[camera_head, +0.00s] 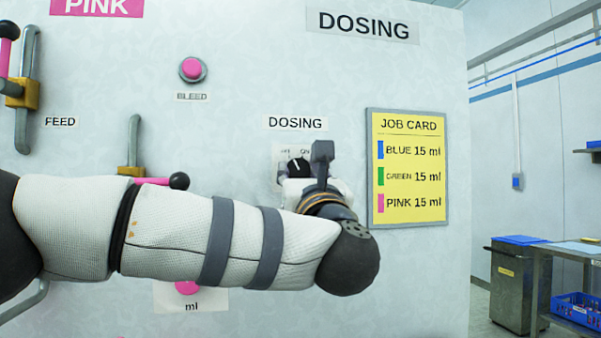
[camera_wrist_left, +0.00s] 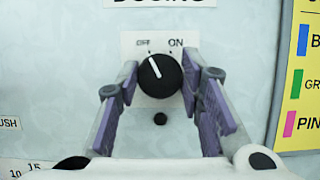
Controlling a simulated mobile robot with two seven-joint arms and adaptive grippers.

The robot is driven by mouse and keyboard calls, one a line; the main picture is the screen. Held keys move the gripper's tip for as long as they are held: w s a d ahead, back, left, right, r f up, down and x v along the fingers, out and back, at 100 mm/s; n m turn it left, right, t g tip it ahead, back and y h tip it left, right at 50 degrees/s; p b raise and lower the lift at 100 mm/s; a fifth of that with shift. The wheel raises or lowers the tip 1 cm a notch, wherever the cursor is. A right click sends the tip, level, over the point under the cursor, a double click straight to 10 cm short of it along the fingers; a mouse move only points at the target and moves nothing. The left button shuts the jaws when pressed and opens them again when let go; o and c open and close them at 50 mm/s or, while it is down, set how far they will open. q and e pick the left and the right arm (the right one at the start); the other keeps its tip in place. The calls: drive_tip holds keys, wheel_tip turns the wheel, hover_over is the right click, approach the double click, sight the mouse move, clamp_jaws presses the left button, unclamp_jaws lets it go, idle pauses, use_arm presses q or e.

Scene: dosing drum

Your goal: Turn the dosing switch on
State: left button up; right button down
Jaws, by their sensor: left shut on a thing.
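The dosing switch is a round black knob (camera_head: 298,167) with a white pointer line, on a pale plate marked OFF and ON, under the DOSING label. In the left wrist view the knob (camera_wrist_left: 161,78) shows clearly. Its pointer tilts up and left, closer to OFF than to ON. My left gripper (camera_wrist_left: 161,71) has its two purple-padded fingers shut on the knob, one on each side. In the head view my left arm and wrist hide most of the gripper (camera_head: 300,178) and the lower part of the plate. My right gripper is not in view.
A yellow job card (camera_head: 407,190) hangs right of the switch. A pink BLEED button (camera_head: 192,68) is up and left. A pink-handled lever (camera_head: 133,143) and a pink button (camera_head: 188,287) sit partly behind my arm. A bin (camera_head: 512,280) and table stand far right.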

use_arm(q)
drive_tip(key=m+h, duration=0.2)
drive_tip(key=m, duration=0.2)
drive_tip(key=m+h, duration=0.2)
drive_tip(key=m, duration=0.2)
drive_tip(key=shift+a, duration=0.1)
drive_tip(key=m+g+h, duration=0.1)
drive_tip(key=m, duration=0.2)
drive_tip(key=m+h, duration=0.2)
drive_tip(key=m, duration=0.2)
drive_tip(key=shift+g, duration=0.4)
drive_tip(key=shift+m, duration=0.4)
drive_tip(key=o, duration=1.2)
drive_tip(key=shift+r, duration=0.1)
drive_tip(key=shift+s, duration=0.1)
drive_tip(key=v, duration=1.2)
drive_tip(key=shift+a, duration=0.1)
